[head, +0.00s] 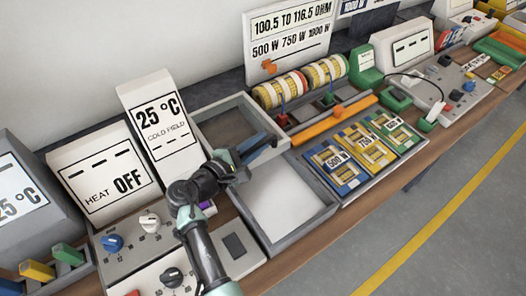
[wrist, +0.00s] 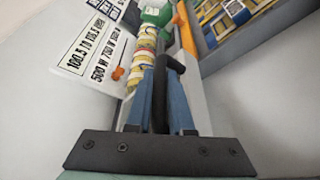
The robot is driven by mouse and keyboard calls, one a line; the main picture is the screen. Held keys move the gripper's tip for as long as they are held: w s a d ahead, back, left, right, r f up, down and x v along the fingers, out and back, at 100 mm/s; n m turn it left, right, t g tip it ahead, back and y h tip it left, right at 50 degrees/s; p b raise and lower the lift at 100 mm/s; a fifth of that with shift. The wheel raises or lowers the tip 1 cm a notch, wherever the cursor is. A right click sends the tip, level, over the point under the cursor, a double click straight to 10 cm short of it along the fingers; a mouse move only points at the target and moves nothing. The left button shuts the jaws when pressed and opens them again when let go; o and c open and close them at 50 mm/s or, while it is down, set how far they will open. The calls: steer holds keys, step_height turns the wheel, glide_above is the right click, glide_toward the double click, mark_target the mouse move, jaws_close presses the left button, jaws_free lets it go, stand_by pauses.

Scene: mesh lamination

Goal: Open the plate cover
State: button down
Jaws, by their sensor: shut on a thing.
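My gripper (head: 262,146) is over the grey framed plate unit, its blue fingers pointing away from my arm. In the wrist view the fingers (wrist: 160,100) are closed around a black bar-like handle (wrist: 172,64), which bends over at its far end. The handle appears to belong to the plate cover. A grey-rimmed frame with a darker inside (head: 205,138) lies behind the gripper, and a pale flat plate in a grey tray (head: 290,205) lies in front. My gripper and arm hide the join between them, so the cover's exact angle cannot be told.
Striped rollers (head: 300,88) and an orange bar (head: 333,117) stand to the right. Coloured wattage cards (head: 372,152) lie in a tray nearby. A cold-field display (head: 162,128) and heat panel (head: 103,174) stand left. The floor in front is clear.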

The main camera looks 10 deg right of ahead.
steer(key=shift+w+a, duration=0.1)
steer(key=shift+w, duration=0.05)
steer(key=c, duration=0.8)
jaws_free()
steer(key=v, duration=1.3)
steer(key=shift+b, duration=0.45)
